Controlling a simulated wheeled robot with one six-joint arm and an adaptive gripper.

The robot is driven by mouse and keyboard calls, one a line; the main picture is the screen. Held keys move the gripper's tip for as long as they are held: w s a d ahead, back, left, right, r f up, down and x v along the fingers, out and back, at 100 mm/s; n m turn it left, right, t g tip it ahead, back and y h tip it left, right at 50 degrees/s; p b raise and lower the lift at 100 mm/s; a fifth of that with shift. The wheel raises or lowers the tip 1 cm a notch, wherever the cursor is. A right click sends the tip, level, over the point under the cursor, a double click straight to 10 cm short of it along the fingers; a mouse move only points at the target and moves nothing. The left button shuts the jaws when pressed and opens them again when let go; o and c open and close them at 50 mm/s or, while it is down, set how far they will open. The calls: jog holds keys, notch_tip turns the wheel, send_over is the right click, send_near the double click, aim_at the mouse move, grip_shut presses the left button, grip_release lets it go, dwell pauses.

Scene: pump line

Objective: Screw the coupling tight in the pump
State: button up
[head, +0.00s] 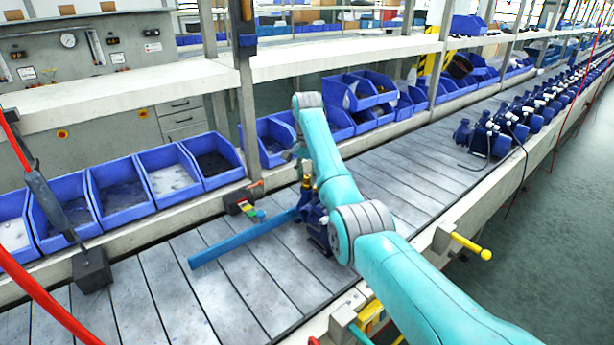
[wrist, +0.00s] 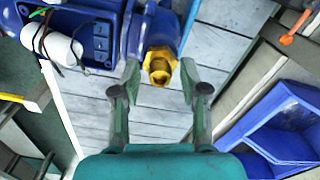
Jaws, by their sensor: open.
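The blue pump (head: 316,222) stands on the slatted line, partly hidden behind my turquoise arm in the head view. In the wrist view its blue body (wrist: 105,30) fills the upper left. How deep the coupling sits in the port I cannot tell.
A small dark holder with coloured pieces (head: 243,204) is at the line's back edge. Blue bins (head: 118,190) line the back. More pumps (head: 490,135) stand farther right.

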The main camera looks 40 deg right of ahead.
dwell(0.3)
jog(key=shift+n, duration=1.8)
grip_shut()
jog(key=shift+f+m, duration=0.1)
jog(key=shift+m, duration=1.7)
